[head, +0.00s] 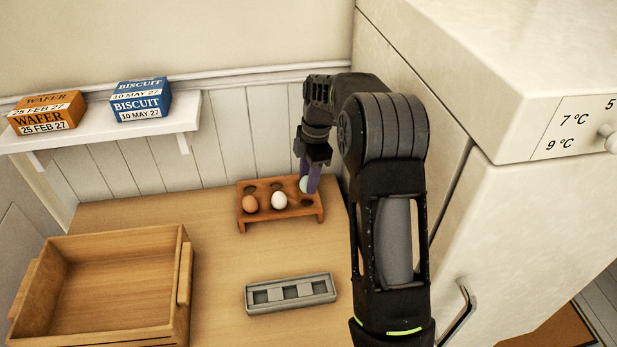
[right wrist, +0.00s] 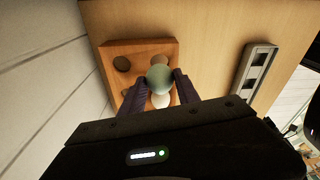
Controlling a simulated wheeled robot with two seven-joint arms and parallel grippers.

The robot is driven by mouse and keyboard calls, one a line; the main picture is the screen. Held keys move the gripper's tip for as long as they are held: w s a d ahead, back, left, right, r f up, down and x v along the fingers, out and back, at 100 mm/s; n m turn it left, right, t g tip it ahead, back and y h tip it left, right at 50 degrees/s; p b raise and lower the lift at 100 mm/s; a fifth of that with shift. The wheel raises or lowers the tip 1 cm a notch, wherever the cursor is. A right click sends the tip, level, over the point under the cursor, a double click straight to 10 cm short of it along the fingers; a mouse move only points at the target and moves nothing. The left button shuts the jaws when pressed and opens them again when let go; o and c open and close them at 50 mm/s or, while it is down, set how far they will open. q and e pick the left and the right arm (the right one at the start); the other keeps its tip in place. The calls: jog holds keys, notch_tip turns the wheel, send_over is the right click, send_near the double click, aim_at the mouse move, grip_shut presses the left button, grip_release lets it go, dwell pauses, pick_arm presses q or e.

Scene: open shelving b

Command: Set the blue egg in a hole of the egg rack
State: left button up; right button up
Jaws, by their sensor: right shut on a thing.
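The wooden egg rack (head: 241,213) stands on the counter near the back wall. A brown egg (head: 250,203) and a white egg (head: 279,200) sit in its front row; other holes are empty. The pale blue egg (head: 304,184) is between the purple fingers of my right gripper (head: 309,181), over the rack's back right part. In the right wrist view the blue egg (right wrist: 159,77) is pinched between both fingertips and hides part of the rack (right wrist: 111,47). I cannot tell whether its underside touches a hole. My left gripper is out of view.
A wooden crate (head: 187,262) stands at front left. A grey tray with square recesses (head: 290,306) lies in front of the rack. A shelf (head: 95,135) holds wafer (head: 45,112) and biscuit (head: 140,100) boxes. A tall white cabinet (head: 480,90) closes the right side.

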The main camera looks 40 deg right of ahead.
jog(key=shift+f+b, duration=1.75)
jog(key=shift+f, duration=0.55)
dwell(1.2)
jog(key=o, duration=0.9)
jog(key=shift+c, duration=0.2)
jog(key=r, duration=0.5)
jog(key=d+r, duration=0.1)
jog(key=r, duration=0.2)
jog(key=shift+s+b, duration=0.15)
jog(key=shift+b, duration=0.25)
jog(key=shift+a+f, duration=0.1)
jog(key=shift+f, duration=0.05)
